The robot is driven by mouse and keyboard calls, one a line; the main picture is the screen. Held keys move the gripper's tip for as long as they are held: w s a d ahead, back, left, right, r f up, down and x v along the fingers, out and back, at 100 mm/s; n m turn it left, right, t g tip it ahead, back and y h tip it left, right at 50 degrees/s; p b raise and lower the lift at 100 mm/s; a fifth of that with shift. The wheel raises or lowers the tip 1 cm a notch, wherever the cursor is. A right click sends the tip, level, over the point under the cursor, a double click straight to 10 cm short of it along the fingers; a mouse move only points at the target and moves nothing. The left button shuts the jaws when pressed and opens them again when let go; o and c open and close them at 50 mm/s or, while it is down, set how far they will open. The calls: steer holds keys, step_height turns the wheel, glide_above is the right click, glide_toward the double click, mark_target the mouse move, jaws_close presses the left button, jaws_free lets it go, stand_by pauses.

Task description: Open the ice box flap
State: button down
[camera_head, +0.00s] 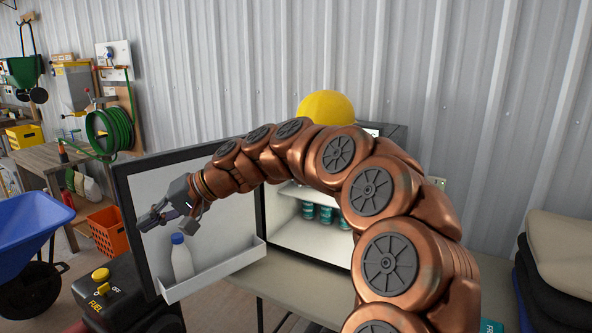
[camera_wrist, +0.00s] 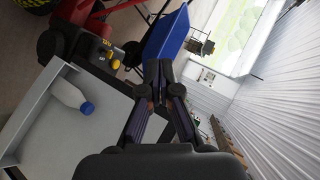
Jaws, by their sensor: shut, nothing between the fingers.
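The small fridge (camera_head: 290,235) stands open on a table, its white interior partly showing. Its dark-edged door (camera_head: 215,232) is swung out to the left. My arm crosses the fridge opening and hides its upper part, so I cannot make out the ice box flap. My gripper (camera_head: 150,218) is shut and empty, in front of the inner face of the open door, above a white bottle (camera_head: 182,262). In the wrist view my gripper (camera_wrist: 158,70) points past the door edge, toward the room and away from the fridge interior.
The bottle with a blue cap stands in the door shelf (camera_head: 215,272). Several teal cans (camera_head: 326,214) stand inside the fridge. A yellow hard hat (camera_head: 326,106) rests above it. A blue wheelbarrow (camera_head: 30,232) and a fuel-marked machine (camera_head: 102,290) are left of the door.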

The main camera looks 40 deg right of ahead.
steer(key=w+d+m+t+h+b, duration=0.1)
steer(key=w+d+m+t, duration=0.3)
steer(key=d, duration=0.9)
steer(key=w+d+m+t+h+b, duration=0.1)
steer(key=w+d+m+t+h, duration=0.3)
steer(key=d, duration=0.9)
steer(key=s+d+f+m+t+h+b, duration=0.1)
steer(key=s+d+f+m+h, duration=0.1)
steer(key=d, duration=0.8)
steer(key=s+d+f+m+t+h, duration=0.1)
steer(key=s+d+m+h, duration=0.1)
steer(key=d, duration=0.7)
steer(key=s+d+f+m+t+h+b, duration=0.1)
steer(key=s+d+f+m+h, duration=0.1)
steer(key=d, duration=0.8)
steer(key=w+a+p, duration=0.3)
steer(key=w, duration=0.8)
steer(key=shift+p, duration=0.3)
steer(key=shift+a+m+h+b, duration=0.2)
steer(key=shift+m+h+b, duration=0.1)
steer(key=shift+h+b, duration=0.15)
